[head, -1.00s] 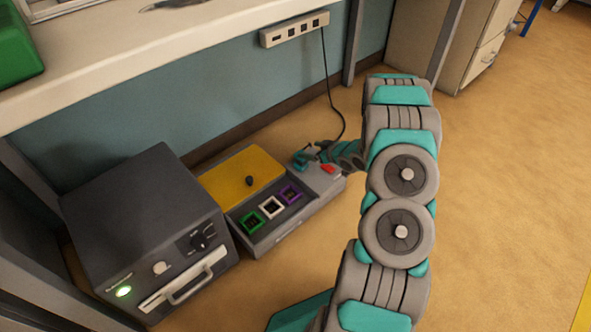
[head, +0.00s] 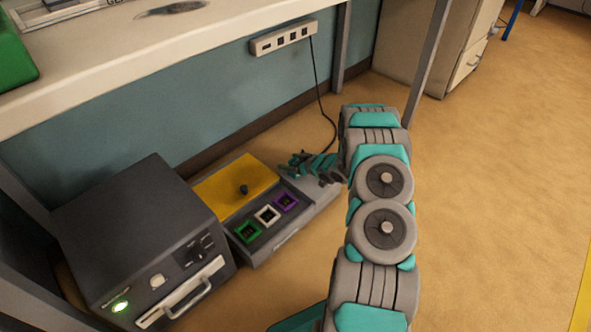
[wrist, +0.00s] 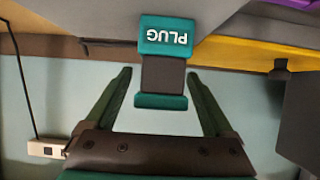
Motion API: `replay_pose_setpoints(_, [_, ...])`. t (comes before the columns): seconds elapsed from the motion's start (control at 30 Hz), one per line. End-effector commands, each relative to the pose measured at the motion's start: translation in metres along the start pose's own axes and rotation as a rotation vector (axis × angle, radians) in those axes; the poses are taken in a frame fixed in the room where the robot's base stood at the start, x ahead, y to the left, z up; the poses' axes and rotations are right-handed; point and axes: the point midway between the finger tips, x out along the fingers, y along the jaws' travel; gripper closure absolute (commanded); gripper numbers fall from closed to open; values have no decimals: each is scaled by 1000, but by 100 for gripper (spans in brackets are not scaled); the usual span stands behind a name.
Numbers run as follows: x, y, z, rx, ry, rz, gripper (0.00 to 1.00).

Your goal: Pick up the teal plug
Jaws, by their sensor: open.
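The teal plug (wrist: 166,36) shows in the wrist view, with a teal end labelled "PLUG" upside down, a dark grey middle and a second teal part. My gripper (wrist: 159,74) is open. Its two dark green fingers lie left and right of the plug in the picture, with a gap on both sides. The plug's near teal part appears between the fingers; depth is hard to judge. In the head view my gripper (head: 292,165) is over the right part of the grey control box (head: 310,198). I cannot make the plug out clearly there.
A dark grey machine (head: 130,235) with a green light stands left of the box. The box has a yellow panel (head: 222,197) with a black knob and green, white and purple frames. Floor at right is clear.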

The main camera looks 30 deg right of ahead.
Motion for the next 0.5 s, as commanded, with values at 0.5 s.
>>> replay_pose_setpoints(0.5, [1, 0, 0, 0, -2, 1, 47])
